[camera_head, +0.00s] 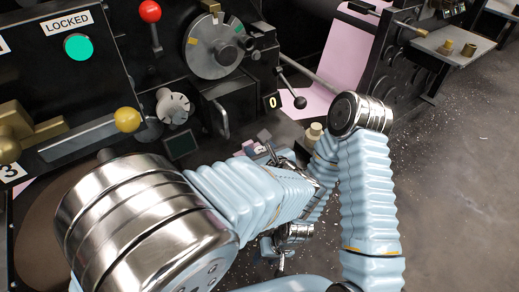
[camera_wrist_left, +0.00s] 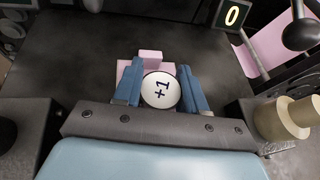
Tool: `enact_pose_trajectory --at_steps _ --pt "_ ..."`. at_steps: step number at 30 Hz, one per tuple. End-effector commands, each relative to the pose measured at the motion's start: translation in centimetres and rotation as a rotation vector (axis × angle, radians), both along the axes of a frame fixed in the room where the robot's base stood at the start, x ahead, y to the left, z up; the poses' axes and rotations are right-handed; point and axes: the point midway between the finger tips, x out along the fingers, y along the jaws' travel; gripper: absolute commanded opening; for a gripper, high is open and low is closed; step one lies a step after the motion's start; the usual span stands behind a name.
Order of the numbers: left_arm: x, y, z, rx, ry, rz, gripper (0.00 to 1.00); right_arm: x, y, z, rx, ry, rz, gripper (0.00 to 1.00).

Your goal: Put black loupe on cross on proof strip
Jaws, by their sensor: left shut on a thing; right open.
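My left gripper (camera_wrist_left: 161,68) has its two blue fingers on either side of a round piece with a white face marked "+1" (camera_wrist_left: 161,90). It is shut on this piece; I cannot tell whether this is the black loupe. Pink pieces (camera_wrist_left: 150,56) lie just beyond the fingertips on the dark bed. In the head view my left gripper (camera_head: 268,151) is small and partly hidden by its arm. My right gripper (camera_head: 281,262) hangs lower, open, partly hidden by arm parts. No cross or proof strip can be made out clearly.
A black-knobbed lever (camera_head: 299,101) and a "0" display (camera_head: 272,101) stand behind the left gripper. A beige stepped knob (camera_wrist_left: 285,118) is to its right. A yellow knob (camera_head: 127,120) and the "LOCKED" panel (camera_head: 78,47) are at left. Dark bed (camera_wrist_left: 80,55) is bare at left.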

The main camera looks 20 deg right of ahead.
Motion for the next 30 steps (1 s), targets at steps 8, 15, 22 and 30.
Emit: enact_pose_trajectory --at_steps 8,15,22,30 --pt "0.0 0.0 -0.2 0.0 0.0 -0.001 0.0 0.1 -0.1 -0.4 -0.001 -0.001 -0.002 0.43" --pt "0.0 0.0 -0.1 0.0 0.0 -0.001 0.68 0.1 -0.1 -0.4 -0.002 -0.001 -0.003 0.43" --pt "0.0 0.0 -0.1 0.001 0.0 -0.001 0.68 0.1 -0.1 -0.4 -0.002 -0.001 -0.003 0.43" --pt "-2.2 -0.4 0.9 -0.002 -0.001 -0.005 0.68 0.0 -0.1 -0.3 -0.001 0.0 -0.001 0.43"
